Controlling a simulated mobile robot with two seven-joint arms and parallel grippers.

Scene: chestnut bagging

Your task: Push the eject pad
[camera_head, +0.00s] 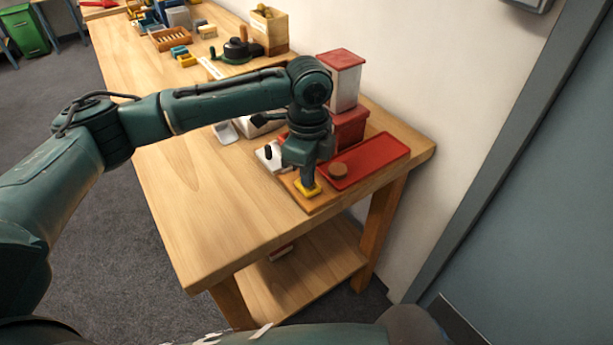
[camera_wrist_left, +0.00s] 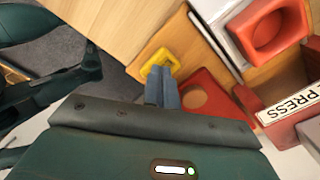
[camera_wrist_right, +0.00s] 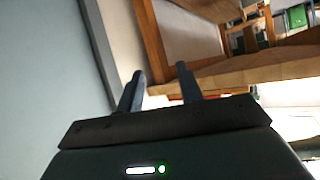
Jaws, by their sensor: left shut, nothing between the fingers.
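The yellow pad (camera_head: 313,192) sits on a wooden base board at the near right part of the table; it also shows in the left wrist view (camera_wrist_left: 172,57). My left gripper (camera_head: 306,183) points down at it with its fingers shut and empty. In the left wrist view the closed fingertips (camera_wrist_left: 160,72) overlap the pad's near edge. They are at or just above the pad; I cannot tell if they press it. My right gripper (camera_wrist_right: 160,78) is open and empty, away from the pad, in the right wrist view.
A red-lidded container (camera_head: 343,75) on a red press stands behind. A grinder-like black item (camera_head: 237,48) and crates are farther back. The table's front left is clear.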

